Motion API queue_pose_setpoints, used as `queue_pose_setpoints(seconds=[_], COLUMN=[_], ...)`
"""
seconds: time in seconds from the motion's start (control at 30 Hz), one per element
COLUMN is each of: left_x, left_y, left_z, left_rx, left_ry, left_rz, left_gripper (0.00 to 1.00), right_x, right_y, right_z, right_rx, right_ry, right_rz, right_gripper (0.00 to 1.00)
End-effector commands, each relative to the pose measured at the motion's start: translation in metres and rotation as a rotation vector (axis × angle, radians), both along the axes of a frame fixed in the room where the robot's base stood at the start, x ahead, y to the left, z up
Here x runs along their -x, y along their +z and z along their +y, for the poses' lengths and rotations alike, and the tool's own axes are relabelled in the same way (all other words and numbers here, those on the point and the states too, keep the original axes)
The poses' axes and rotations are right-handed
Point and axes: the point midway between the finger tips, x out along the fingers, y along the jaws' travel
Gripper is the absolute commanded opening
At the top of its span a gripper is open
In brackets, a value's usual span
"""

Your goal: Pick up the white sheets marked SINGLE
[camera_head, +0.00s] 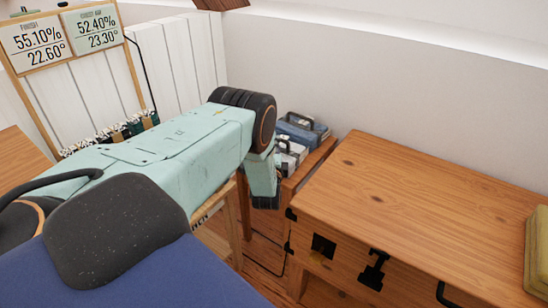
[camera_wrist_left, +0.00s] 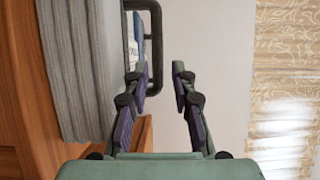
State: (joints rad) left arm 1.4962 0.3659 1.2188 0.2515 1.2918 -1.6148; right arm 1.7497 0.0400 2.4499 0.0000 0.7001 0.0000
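In the head view, a pale grey-white folded bundle with a black handle (camera_head: 290,156), probably the white sheets, sits on a low wooden stand behind my left arm, which partly covers it. I cannot read a SINGLE marking. My left forearm bends down just in front of the stand; its gripper is mostly hidden there. In the left wrist view, my left gripper (camera_wrist_left: 160,76) is open with nothing between its fingers. A pale ribbed fabric stack (camera_wrist_left: 75,70) and a black handle (camera_wrist_left: 155,45) lie just beyond the fingers, with a partly cut-off label (camera_wrist_left: 133,55). My right gripper is not in view.
A blue bundle with a handle (camera_head: 303,130) sits behind the pale one on the wooden stand (camera_head: 318,158). A wooden chest (camera_head: 420,205) stands close on the right, with a yellow-green item (camera_head: 538,250) on it. A sign stand (camera_head: 70,45) and white panelling are at left.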

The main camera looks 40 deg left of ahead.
Motion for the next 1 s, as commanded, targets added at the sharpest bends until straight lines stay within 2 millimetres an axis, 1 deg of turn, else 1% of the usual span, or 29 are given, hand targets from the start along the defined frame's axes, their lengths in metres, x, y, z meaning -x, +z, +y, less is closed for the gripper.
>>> queue_pose_setpoints(seconds=[0.3, 0.4, 0.5, 0.77, 0.87, 1.0], left_x=[-0.021, -0.031, -0.036, -0.038, -0.037, -0.037], left_y=[-0.006, -0.005, -0.005, -0.003, -0.003, -0.003], left_z=[0.034, 0.038, 0.042, 0.043, 0.043, 0.043], left_rx=[0.000, -0.001, 0.000, 0.001, 0.001, 0.001], left_ry=[0.003, 0.001, 0.001, 0.001, 0.001, 0.001], left_rz=[-0.002, -0.002, 0.000, 0.001, 0.001, 0.001], left_gripper=[0.25, 0.25, 0.25, 0.25, 0.19, 0.07], right_x=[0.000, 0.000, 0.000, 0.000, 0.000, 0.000], right_y=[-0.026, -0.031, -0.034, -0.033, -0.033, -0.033], right_z=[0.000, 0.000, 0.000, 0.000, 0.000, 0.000], right_rx=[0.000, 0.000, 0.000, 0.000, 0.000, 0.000], right_ry=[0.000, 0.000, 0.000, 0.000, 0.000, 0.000], right_rz=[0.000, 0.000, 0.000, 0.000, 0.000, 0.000], right_gripper=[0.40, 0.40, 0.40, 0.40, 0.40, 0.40])
